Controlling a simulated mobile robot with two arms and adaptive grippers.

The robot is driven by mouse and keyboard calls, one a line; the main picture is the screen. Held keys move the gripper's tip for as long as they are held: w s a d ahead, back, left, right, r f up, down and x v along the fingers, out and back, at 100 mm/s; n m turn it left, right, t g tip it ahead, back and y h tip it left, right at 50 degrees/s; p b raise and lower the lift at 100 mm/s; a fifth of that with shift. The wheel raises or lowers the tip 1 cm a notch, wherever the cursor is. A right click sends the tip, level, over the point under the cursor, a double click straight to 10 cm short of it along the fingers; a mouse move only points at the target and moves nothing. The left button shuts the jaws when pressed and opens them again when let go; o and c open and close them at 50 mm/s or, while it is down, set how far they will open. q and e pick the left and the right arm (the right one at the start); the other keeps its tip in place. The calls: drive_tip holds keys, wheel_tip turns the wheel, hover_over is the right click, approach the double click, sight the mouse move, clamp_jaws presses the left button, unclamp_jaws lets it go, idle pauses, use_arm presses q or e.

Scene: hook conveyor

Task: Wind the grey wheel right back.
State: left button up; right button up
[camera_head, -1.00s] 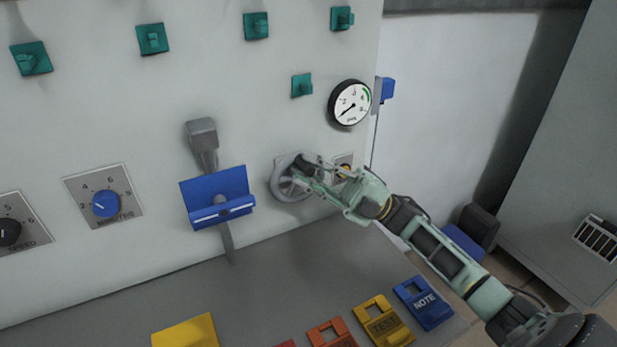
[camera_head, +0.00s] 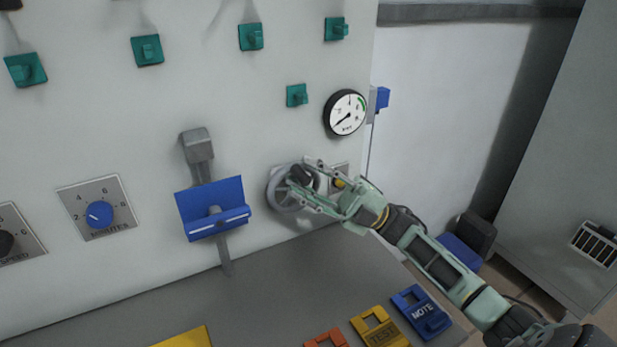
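The grey wheel (camera_head: 274,199) is mounted on the pale panel, right of the blue bracket, with a dark knob (camera_head: 299,175) on its face. My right gripper (camera_head: 299,175) is at the wheel, coming from the right. Its two green fingers are spread, one above and one below the knob. I cannot tell whether either finger touches it. The gripper and its fingers hide part of the wheel's right side. My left gripper is not in view.
A blue bracket (camera_head: 196,208) on a slotted lever stands left of the wheel. A round gauge (camera_head: 345,113) is above right. Blue and yellow tags (camera_head: 421,311) lie on the grey ledge (camera_head: 250,295) below. A blue minutes dial (camera_head: 99,214) is at left.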

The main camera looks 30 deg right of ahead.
drive_tip(key=v, duration=1.2)
drive_tip(key=shift+w+d, duration=0.1)
